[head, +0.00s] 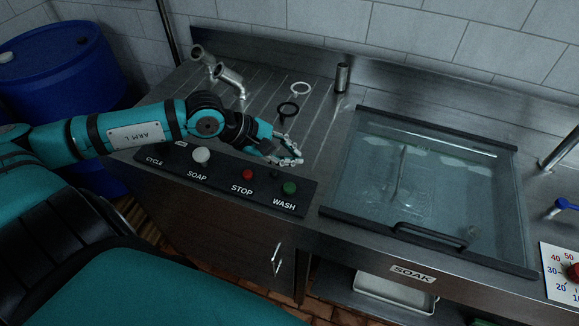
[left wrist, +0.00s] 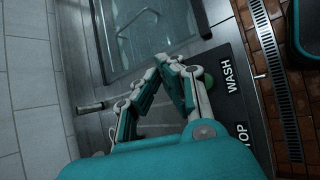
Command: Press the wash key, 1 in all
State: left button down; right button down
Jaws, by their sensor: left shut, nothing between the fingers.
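The wash key is a round green button (head: 289,187) above the word WASH on the black key panel (head: 225,186). In the left wrist view a part of the green button (left wrist: 212,84) shows beside a finger; the rest is hidden. My left gripper (head: 297,160) is shut and empty. In the head view its fingertips appear just behind and above the green button, with a gap between them in the picture. The left wrist view also shows the closed fingers (left wrist: 168,62). My right gripper is not in view.
The same panel holds a red stop button (head: 247,174) and a white soap button (head: 201,155). Pipe fittings (head: 229,80), a white ring (head: 301,88), a black ring (head: 288,109) and a metal cylinder (head: 342,78) stand on the drainboard. A glass-lidded soak basin (head: 345,214) is at right.

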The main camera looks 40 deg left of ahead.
pick_arm(q)
jog(key=shift+f, duration=0.1)
jog(key=b, duration=0.5)
send_over(290, 189)
notch_tip(290, 189, down, 8)
jog(key=shift+r, duration=0.1)
jog(key=shift+f+b, duration=0.4)
jog(key=shift+f, duration=0.05)
dwell(0.8)
jog(key=shift+f+b, duration=0.4)
jog(key=shift+b, duration=0.2)
jog(key=shift+f+b, duration=0.55)
jog(key=shift+b, duration=0.1)
dwell(0.5)
dwell(0.4)
jog(key=shift+r+p, duration=0.5)
jog(key=shift+r, duration=0.45)
jog(key=shift+r, duration=0.1)
